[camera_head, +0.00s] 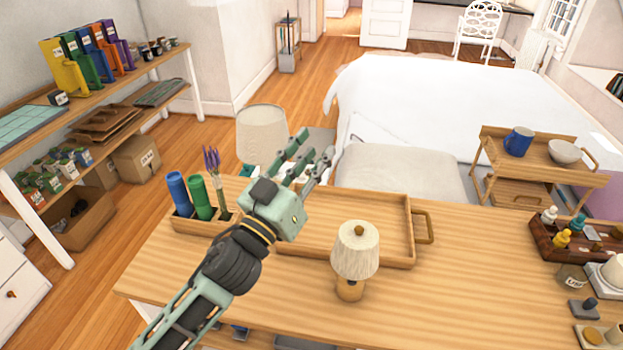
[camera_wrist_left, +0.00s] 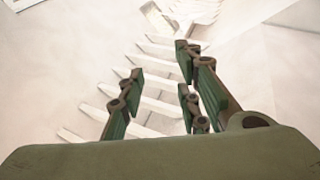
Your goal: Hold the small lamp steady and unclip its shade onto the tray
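The small lamp stands upright on the wooden table, with a cream pleated shade (camera_head: 355,248) on a short wooden base (camera_head: 349,289). The shade is on the lamp. The wooden tray (camera_head: 411,228) lies behind the lamp; my left arm covers its left part, and no object shows on its visible floor. My left gripper (camera_head: 312,157) is above the tray's left side, up and left of the lamp in the picture, touching neither. Its green fingers are spread apart with nothing between them, also in the left wrist view (camera_wrist_left: 155,98). My right gripper is out of view.
A wooden holder (camera_head: 195,224) with blue and green cylinders and a lavender sprig stands left of my arm. A larger lamp (camera_head: 262,132) stands beyond the table. A dark crate of small bottles (camera_head: 572,243) sits at the right.

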